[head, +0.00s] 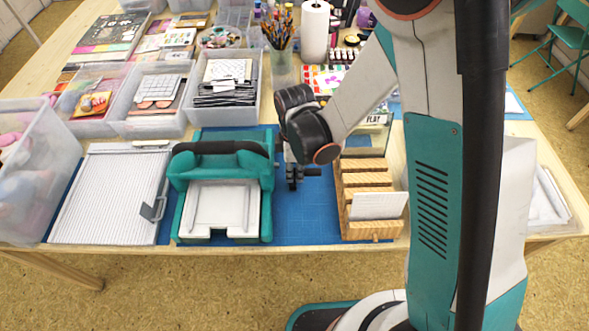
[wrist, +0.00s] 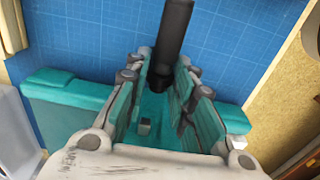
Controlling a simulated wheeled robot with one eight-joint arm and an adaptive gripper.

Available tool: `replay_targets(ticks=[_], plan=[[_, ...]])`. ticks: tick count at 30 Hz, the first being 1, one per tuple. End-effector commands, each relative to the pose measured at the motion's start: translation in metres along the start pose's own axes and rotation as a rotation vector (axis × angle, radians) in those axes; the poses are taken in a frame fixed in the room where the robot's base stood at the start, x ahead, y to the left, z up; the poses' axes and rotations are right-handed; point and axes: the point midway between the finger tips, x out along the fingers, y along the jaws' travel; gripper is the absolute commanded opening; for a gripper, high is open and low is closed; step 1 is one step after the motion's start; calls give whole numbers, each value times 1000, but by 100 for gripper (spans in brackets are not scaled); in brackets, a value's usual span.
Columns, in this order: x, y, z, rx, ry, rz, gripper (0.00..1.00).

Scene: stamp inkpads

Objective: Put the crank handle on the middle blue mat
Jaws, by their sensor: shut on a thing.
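My gripper (head: 292,178) points down over the middle blue mat (head: 305,215), just right of the teal machine (head: 180,195). It is shut on the crank handle. The handle's black grip sticks out to the right of the fingers in the head view (head: 312,171). In the wrist view the black grip (wrist: 174,30) runs up from between my fingers (wrist: 165,100), with the blue mat (wrist: 90,40) behind it. The rest of the handle is hidden by the fingers. I cannot tell whether it touches the mat or the machine.
A wooden rack (head: 365,190) with a white card stands right of my gripper. A white trimmer board (head: 110,195) lies left of the machine. Clear bins (head: 225,115) and a cup of pencils (head: 282,65) stand behind. The mat's front part is clear.

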Motion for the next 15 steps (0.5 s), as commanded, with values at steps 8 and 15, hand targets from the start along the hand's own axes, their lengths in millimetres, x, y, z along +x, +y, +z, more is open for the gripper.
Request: replay_targets(ticks=[8, 15], plan=[[3, 0, 0, 0, 0, 0, 32], [2, 0, 0, 0, 0, 0, 43]])
